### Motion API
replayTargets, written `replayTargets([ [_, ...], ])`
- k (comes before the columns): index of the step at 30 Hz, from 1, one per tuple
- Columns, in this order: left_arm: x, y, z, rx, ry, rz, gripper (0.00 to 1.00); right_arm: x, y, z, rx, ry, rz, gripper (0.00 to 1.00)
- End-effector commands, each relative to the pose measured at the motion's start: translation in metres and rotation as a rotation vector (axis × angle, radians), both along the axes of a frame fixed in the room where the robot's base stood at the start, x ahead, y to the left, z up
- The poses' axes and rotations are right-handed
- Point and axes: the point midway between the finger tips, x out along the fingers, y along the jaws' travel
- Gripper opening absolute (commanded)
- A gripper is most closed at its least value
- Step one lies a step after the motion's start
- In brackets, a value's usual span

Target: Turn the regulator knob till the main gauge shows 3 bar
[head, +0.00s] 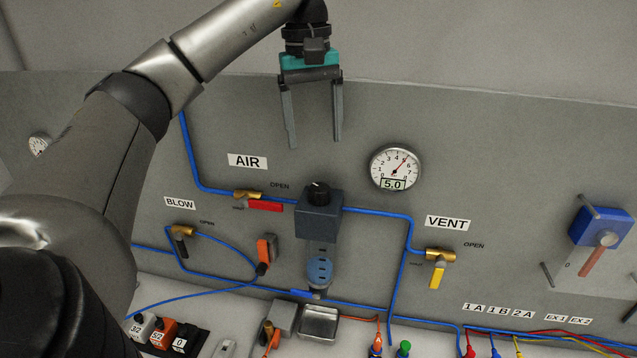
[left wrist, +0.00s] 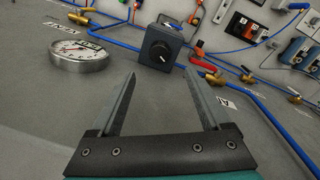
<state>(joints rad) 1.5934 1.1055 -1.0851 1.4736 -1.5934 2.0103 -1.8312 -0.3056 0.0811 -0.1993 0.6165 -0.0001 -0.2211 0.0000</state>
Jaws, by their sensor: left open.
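The regulator knob (head: 317,193) is a black knob with a white mark on top of the grey-blue regulator body (head: 318,222). It also shows in the left wrist view as a black disc (left wrist: 160,51) beyond the fingertips. The main gauge (head: 396,167) is round and white, with a digital readout of 5.0. In the left wrist view the gauge (left wrist: 79,55) is at the upper left, seen at a slant. My left gripper (head: 315,143) is open and empty, above the knob and apart from it, its fingers pointing down. My right gripper is not in view.
A red AIR valve handle (head: 264,206) lies left of the regulator, and a yellow VENT handle (head: 437,274) stands right. Blue hoses (head: 375,214) run along the panel. A blue switch block (head: 600,228) with a red handle is at the far right.

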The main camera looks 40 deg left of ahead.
Motion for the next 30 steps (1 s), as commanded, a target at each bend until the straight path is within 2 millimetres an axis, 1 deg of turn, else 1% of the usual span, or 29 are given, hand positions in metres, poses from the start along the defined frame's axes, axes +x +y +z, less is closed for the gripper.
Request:
replayTargets([
  [2, 0.0, 0.0, -0.008, -0.001, 0.004, 0.002, 0.8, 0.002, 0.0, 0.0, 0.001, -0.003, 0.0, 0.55],
  [6, 0.001, -0.001, -0.033, 0.0, 0.003, 0.001, 0.8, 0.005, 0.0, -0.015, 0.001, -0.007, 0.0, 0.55],
  [12, 0.003, -0.003, -0.063, -0.001, 0.003, 0.001, 0.8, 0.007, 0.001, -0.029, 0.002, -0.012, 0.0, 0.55],
  [18, 0.004, -0.003, -0.088, 0.0, 0.002, 0.001, 0.8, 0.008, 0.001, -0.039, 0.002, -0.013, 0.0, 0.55],
  [24, 0.005, -0.004, -0.103, 0.0, 0.002, 0.002, 0.8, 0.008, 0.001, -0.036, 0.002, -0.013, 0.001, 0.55],
  [30, 0.006, -0.004, -0.108, 0.0, -0.001, 0.002, 0.8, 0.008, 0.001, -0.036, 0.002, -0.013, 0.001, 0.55],
])
